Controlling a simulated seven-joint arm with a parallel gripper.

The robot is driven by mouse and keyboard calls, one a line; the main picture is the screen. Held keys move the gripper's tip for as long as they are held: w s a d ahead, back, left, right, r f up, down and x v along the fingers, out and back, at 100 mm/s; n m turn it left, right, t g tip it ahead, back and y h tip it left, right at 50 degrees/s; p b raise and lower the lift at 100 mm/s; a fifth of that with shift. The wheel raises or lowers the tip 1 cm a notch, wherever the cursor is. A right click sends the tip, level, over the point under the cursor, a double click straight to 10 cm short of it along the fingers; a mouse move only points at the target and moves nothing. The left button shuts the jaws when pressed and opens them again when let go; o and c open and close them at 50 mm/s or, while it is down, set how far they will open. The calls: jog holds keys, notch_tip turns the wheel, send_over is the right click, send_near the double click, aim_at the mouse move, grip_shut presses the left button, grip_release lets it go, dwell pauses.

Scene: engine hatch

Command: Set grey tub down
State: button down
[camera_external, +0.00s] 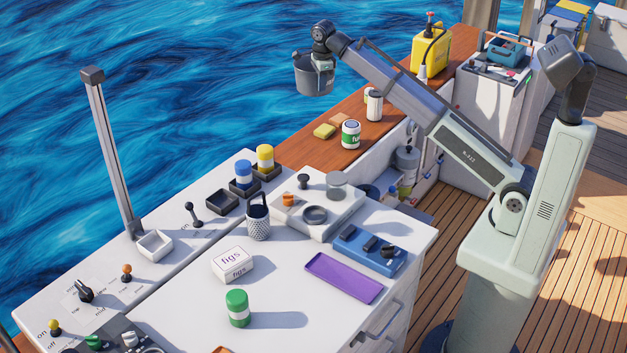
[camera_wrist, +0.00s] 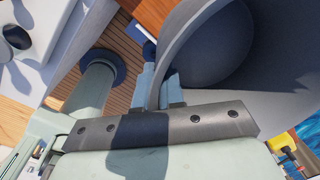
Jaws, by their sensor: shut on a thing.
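The grey tub (camera_external: 314,78) hangs at the end of my arm, roughly upright, above the outer edge of the wooden ledge with the water behind it in the outside view. My gripper (camera_external: 324,62) is shut on the tub's near wall. In the wrist view the tub (camera_wrist: 275,80) fills the upper right, its open inside showing a smooth rounded hollow. My gripper (camera_wrist: 165,90) grips its rim there; the fingertips are partly hidden by the tub wall.
A yellow jug (camera_external: 430,52) stands farther back. The white counter (camera_external: 190,290) holds several items, including a purple tray (camera_external: 343,278).

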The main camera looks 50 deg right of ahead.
jog(key=s+a+n, duration=0.3)
jog(key=s+a, duration=0.3)
jog(key=a, duration=0.7)
jog(key=s+a+n, duration=0.3)
jog(key=s+a, duration=0.4)
jog(key=a, duration=0.7)
jog(key=s+a+n, duration=0.3)
jog(key=s+a, duration=0.3)
jog(key=a, duration=0.7)
jog(key=s+a+n, duration=0.3)
jog(key=s+a, duration=0.4)
jog(key=s, duration=0.3)
jog(key=s+a+n+y, duration=0.1)
jog(key=s+a+n, duration=0.2)
jog(key=s+a, duration=0.5)
jog(key=s+a+n, duration=0.2)
jog(key=s+a, duration=0.3)
jog(key=s, duration=0.7)
jog(key=shift+d+f, duration=0.15)
jog(key=shift+f, duration=5.1)
jog(key=shift+d+f, duration=0.1)
jog(key=shift+f, duration=5.15)
jog(key=shift+f, duration=0.1)
jog(key=c, duration=1.3)
grip_release()
jog(key=shift+o, duration=0.2)
